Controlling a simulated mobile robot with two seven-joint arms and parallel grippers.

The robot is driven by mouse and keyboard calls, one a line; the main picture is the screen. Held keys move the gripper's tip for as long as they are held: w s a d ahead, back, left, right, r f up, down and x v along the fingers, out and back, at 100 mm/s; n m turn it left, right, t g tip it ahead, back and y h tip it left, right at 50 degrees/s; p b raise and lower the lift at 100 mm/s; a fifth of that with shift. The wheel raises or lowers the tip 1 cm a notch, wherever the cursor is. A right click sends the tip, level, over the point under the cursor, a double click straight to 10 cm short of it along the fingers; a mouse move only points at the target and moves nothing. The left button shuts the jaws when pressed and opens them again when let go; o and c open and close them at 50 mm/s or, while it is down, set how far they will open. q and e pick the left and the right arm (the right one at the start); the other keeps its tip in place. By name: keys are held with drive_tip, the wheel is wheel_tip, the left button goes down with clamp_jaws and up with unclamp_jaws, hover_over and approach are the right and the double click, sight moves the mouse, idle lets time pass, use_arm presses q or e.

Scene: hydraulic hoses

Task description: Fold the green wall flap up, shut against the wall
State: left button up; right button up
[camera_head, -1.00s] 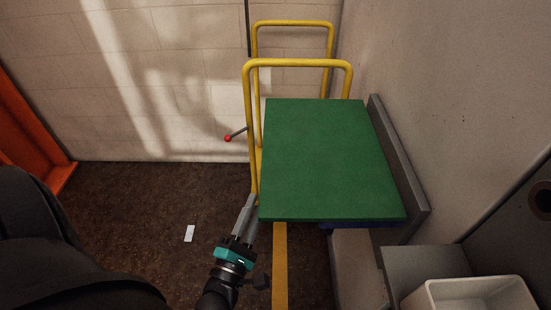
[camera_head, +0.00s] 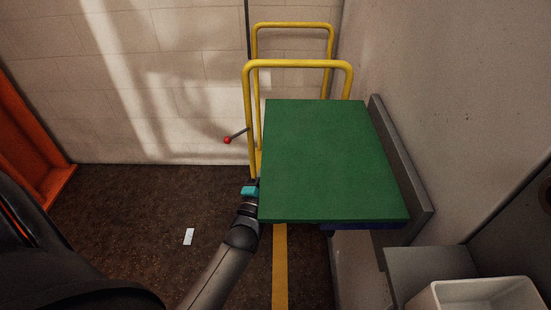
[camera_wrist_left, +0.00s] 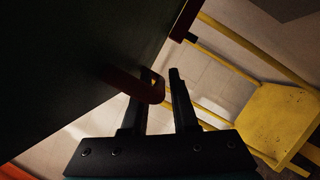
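The green flap (camera_head: 325,160) stands out level from a grey strip on the right-hand wall. In the left wrist view its dark underside (camera_wrist_left: 70,60) fills the upper left. A dark red loop-like piece (camera_wrist_left: 140,88) hangs by the underside, at the left finger. My left gripper (camera_wrist_left: 163,72) is below the flap's left edge, its two fingers apart with a gap between them. The loop's end overlaps the left finger; I cannot tell whether they touch. In the head view the fingers are hidden by the flap, and only my wrist shows. My right gripper is not in view.
A yellow-railed cart (camera_head: 300,63) stands behind the flap; its yellow deck (camera_wrist_left: 275,120) shows in the wrist view. A lever with a red knob (camera_head: 227,140) is left of it. A white bin (camera_head: 480,295) is at lower right. The floor to the left is mostly clear.

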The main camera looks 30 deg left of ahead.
use_arm(q)
clamp_jaws()
idle(1.4)
